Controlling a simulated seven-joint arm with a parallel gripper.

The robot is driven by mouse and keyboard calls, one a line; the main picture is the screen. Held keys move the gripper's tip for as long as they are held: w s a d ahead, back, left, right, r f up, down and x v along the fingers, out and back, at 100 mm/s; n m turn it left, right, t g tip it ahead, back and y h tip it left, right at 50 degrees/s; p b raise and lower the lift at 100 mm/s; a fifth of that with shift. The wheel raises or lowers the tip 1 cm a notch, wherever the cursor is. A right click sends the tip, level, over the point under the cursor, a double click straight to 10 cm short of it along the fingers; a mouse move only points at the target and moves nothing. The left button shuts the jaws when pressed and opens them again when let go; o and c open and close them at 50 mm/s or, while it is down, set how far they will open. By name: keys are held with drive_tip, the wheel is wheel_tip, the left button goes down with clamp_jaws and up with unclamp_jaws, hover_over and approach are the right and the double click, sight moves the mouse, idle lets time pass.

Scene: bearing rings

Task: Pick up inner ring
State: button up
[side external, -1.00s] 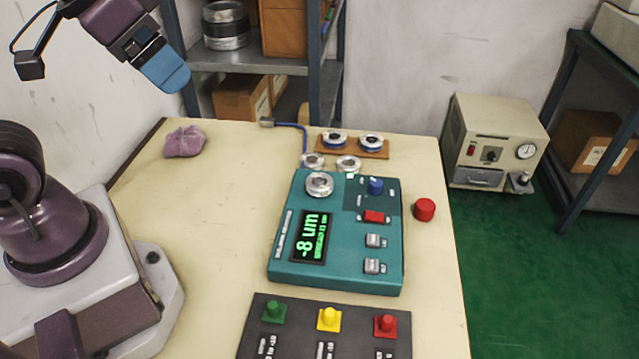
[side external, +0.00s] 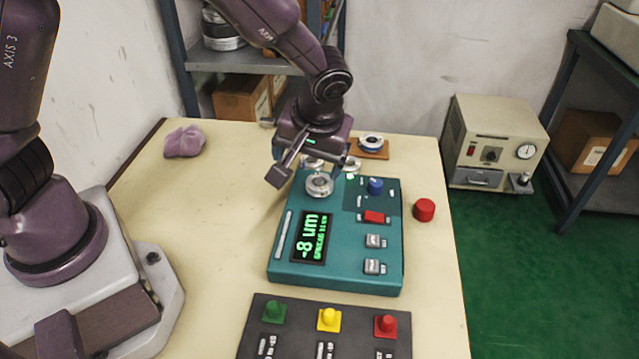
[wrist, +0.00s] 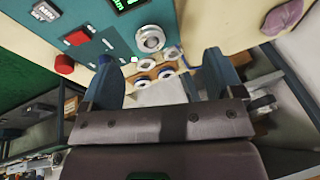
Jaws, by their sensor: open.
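A silver ring (side external: 319,185) sits on the far end of the teal gauge box (side external: 290,255); it also shows in the wrist view (wrist: 150,39). Two smaller silver rings lie just behind the box, one on the right (side external: 350,164). A brown board (side external: 380,154) behind them carries two blue-and-silver rings; one (side external: 371,141) shows in the side view, the other is hidden by my arm. I cannot tell which one is the inner ring. My gripper (wrist: 160,60) is open and empty, above the rings area, its blue fingers apart.
A red button (side external: 424,210) stands right of the box, and a dark panel with coloured buttons (side external: 320,345) lies in front. A purple cloth (side external: 184,141) is at the left. The table's left middle is clear.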

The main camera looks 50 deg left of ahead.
sight(320, 180)
drive_tip(key=w+a+f+n, duration=0.1)
drive_tip(key=w+f, duration=0.1)
drive_tip(key=f, duration=0.2)
drive_tip(key=w+a+f+n, duration=0.2)
drive_tip(key=f, duration=0.1)
drive_tip(key=w+a+f+n+t, duration=0.1)
drive_tip(key=w+a+f+n, duration=0.1)
drive_tip(key=f, duration=0.2)
drive_tip(key=shift+f, duration=0.3)
drive_tip(key=c, duration=1.2)
drive_tip(key=shift+r, duration=0.15)
